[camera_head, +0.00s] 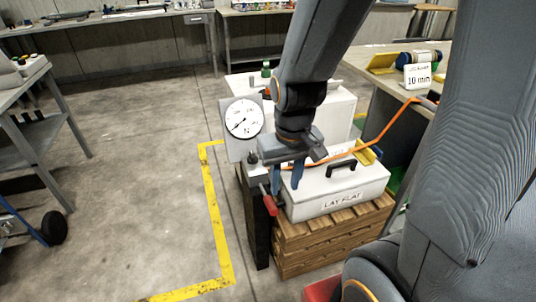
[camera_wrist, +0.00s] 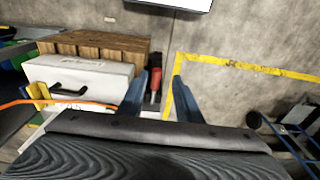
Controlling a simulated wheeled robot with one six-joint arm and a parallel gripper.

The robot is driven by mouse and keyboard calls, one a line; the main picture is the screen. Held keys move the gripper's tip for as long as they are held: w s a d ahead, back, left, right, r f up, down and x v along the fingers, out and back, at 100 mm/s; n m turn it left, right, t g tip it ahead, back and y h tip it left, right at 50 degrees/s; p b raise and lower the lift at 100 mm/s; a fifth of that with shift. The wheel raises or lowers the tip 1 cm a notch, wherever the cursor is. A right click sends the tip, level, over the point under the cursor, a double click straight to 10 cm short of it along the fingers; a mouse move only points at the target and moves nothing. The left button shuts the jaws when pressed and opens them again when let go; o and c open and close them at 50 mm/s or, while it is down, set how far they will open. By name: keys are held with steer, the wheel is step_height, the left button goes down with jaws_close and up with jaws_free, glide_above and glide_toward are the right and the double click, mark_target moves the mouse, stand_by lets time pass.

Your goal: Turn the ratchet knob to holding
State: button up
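A red-handled part (camera_head: 268,198) sits at the top of a dark post (camera_head: 257,225), beside the white box; I cannot tell for certain whether it is the ratchet knob. No "holding" mark is legible. My gripper (camera_head: 286,186) points down close to the red handle, just to its right in the head view, with its blue fingers spread. In the wrist view the red handle (camera_wrist: 154,84) shows between the two open fingers (camera_wrist: 160,92), beyond them. I see nothing gripped, and contact cannot be made out. The wrist hides part of the fitting.
A round dial gauge (camera_head: 243,118) stands behind the post. A white "LAY FLAT" box (camera_head: 338,192) with a black handle rests on a wooden crate (camera_head: 330,236). An orange cable (camera_head: 376,137) runs above it.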

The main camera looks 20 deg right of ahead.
steer(key=w+f+t+b, duration=0.1)
steer(key=w+f+t, duration=0.25)
steer(key=w, duration=0.35)
steer(key=w+f+t+b, duration=0.1)
steer(key=w+f+t, duration=0.1)
steer(key=w+f, duration=0.4)
steer(key=t+b, duration=0.2)
steer(key=t, duration=0.3)
glide_toward(252, 154)
steer(key=shift+s+f, duration=0.75)
steer(key=shift+s, duration=0.15)
steer(key=shift+t, duration=0.95)
steer(key=shift+x, duration=4.5)
steer(key=shift+w+r, duration=0.1)
steer(key=shift+r, duration=0.05)
steer(key=shift+c, duration=0.4)
